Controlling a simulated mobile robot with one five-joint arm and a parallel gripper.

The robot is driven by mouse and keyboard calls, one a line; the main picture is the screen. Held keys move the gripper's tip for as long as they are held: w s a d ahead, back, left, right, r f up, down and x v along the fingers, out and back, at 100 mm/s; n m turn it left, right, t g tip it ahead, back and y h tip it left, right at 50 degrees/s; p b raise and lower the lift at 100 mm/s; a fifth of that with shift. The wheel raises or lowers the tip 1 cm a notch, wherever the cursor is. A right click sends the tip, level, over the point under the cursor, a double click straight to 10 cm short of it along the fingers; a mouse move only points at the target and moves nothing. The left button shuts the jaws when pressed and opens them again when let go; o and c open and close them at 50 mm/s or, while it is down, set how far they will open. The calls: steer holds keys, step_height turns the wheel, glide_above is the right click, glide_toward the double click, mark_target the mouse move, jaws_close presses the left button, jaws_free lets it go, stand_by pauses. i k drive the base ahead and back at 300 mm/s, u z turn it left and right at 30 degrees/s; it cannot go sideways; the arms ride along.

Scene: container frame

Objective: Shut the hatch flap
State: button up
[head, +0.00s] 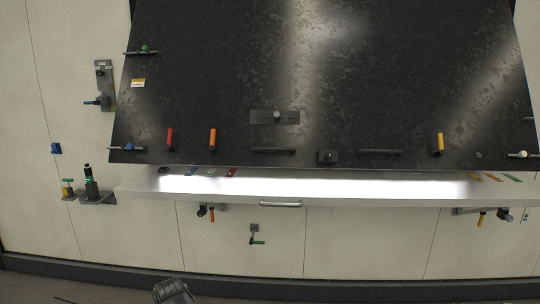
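A large dark mottled panel (215,75) fills the upper middle of the head view. Its lower edge overhangs a brightly lit pale ledge (330,192), so the panel appears tilted out from the wall. A silver bar handle (280,204) sits on the front face of the ledge. I cannot tell for certain whether the dark panel or the pale ledge piece is the hatch flap. A small dark grey rounded part shows at the bottom edge, probably mine. No gripper fingers are visible.
Red (170,139), orange (212,138) and yellow (440,143) levers line the panel's lower edge. Valve fittings (91,186) stick out from the pale wall at left. A dark skirting (330,288) runs along the floor.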

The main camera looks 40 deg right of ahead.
mark_target(374, 83)
steer(key=z, duration=0.15)
steer(key=i, duration=0.95)
steer(key=u, duration=0.05)
